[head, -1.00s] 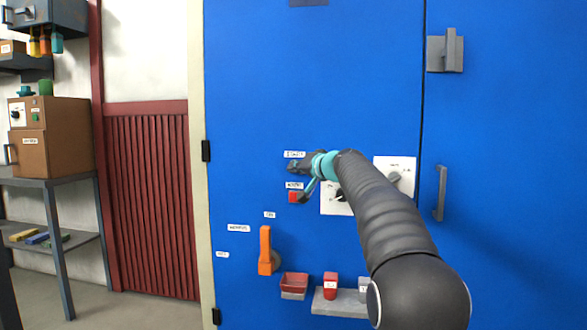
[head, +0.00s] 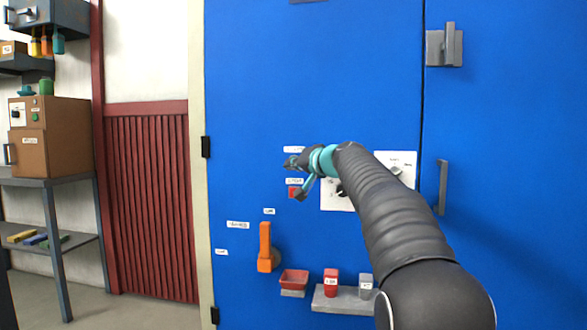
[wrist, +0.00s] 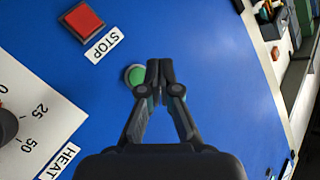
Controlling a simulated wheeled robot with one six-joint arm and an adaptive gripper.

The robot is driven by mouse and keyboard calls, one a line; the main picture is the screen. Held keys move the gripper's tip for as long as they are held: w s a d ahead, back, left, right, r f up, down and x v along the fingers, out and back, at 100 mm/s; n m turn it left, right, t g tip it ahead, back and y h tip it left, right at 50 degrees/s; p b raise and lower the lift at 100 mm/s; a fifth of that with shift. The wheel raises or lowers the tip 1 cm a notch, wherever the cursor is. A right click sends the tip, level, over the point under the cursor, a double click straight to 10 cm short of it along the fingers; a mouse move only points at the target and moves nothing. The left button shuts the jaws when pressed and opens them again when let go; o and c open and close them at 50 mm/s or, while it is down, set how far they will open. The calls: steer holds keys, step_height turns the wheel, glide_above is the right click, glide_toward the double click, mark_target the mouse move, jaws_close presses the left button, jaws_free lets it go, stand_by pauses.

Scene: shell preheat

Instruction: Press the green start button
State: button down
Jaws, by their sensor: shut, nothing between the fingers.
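The green start button (wrist: 135,75) is a round button on the blue panel (wrist: 190,35) in the wrist view. My gripper (wrist: 160,70) is shut and empty, with its fingertips just right of the button and overlapping its right edge in the picture. I cannot tell whether they touch it. In the head view my gripper (head: 296,164) is in front of the blue panel and hides the green button. The red stop button (wrist: 82,21) with its STOP label (wrist: 103,44) is up and left of the fingertips; it also shows in the head view (head: 293,191).
A white dial plate (wrist: 35,115) is left of my gripper in the wrist view. Below in the head view are an orange handle (head: 265,245), a red tray (head: 294,280) and a grey shelf (head: 343,301) with a red container (head: 331,282) on it.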

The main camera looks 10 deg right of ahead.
steer(key=shift+s+a+b, duration=0.2)
steer(key=shift+s+b, duration=0.1)
steer(key=shift+s, duration=0.3)
steer(key=shift+s+a+b, duration=0.2)
steer(key=shift+s+b, duration=0.1)
steer(key=shift+s, duration=0.25)
